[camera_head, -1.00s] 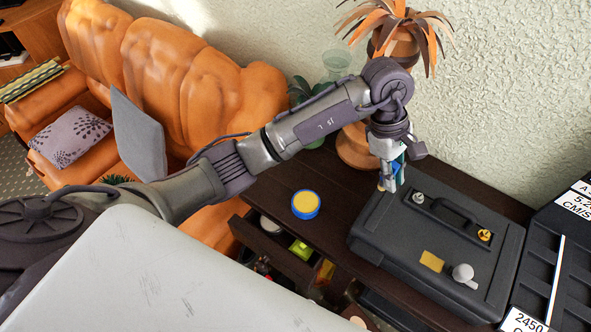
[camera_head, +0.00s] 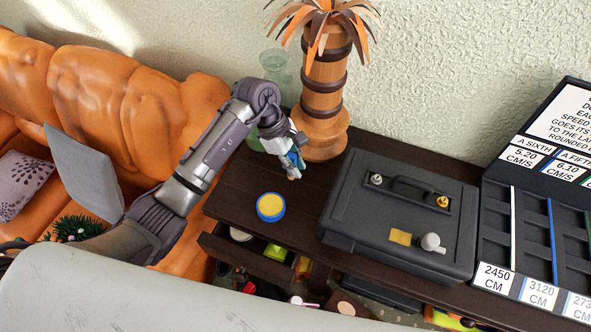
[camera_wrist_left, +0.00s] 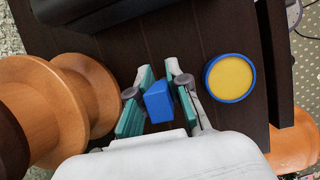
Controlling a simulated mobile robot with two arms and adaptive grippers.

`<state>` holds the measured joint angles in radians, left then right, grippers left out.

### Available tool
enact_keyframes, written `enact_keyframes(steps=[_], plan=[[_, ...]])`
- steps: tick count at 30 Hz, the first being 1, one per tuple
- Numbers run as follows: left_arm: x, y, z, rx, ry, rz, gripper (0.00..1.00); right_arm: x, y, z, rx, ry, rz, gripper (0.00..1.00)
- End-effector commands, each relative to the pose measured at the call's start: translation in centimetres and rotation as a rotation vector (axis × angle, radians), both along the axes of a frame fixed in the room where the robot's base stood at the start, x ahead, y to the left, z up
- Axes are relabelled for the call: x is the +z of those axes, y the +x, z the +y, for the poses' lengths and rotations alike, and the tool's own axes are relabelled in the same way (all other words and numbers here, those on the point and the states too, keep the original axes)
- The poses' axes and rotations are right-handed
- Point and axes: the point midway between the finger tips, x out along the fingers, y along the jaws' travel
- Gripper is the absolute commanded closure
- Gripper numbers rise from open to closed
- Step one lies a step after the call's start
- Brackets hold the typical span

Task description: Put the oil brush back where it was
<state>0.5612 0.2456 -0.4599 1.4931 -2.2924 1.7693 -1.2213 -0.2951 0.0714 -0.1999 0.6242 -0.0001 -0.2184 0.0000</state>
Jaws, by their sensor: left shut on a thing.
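My left gripper (camera_head: 291,160) is over the dark wooden table, just in front of the wooden palm-shaped vase. It is shut on a small blue object, which I take to be the oil brush (camera_wrist_left: 158,101). In the left wrist view the blue end sits between the teal finger pads of the gripper (camera_wrist_left: 158,85). In the head view a pale tip points down below the fingers. The fingers hide much of it, and I cannot tell whether the tip touches the table. My right gripper is not in view.
A round blue tin with a yellow top (camera_head: 270,207) stands near the table edge, above an open drawer (camera_head: 255,258) with small items. A black case (camera_head: 375,215) is to the right. The wooden vase (camera_head: 322,125) stands close behind the gripper. Bare tabletop (camera_head: 235,195) lies left of the tin.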

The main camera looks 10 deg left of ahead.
Motion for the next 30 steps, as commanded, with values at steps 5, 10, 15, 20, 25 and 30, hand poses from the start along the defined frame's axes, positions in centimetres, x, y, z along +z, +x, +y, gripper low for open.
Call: enact_keyframes(steps=[5, 10, 15, 20, 25, 30], plan=[[-2.6, -0.2, -0.2, 0.000, -0.003, 0.005, 1.00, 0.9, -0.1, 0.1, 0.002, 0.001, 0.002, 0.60], [-3.4, -0.1, -0.1, 0.000, 0.000, 0.001, 1.00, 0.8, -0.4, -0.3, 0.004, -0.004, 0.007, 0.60], [-3.4, -0.1, -0.1, 0.000, 0.000, 0.001, 1.00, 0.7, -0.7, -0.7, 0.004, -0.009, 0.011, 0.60], [-3.7, -0.1, -0.1, -0.001, 0.000, 0.001, 0.79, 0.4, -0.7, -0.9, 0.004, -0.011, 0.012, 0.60], [-3.6, -0.1, -0.1, 0.000, -0.001, 0.001, 0.58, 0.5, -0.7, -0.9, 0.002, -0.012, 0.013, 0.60], [-3.6, -0.1, -0.1, -0.001, -0.001, 0.002, 0.58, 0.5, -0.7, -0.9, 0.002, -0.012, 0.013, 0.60]])
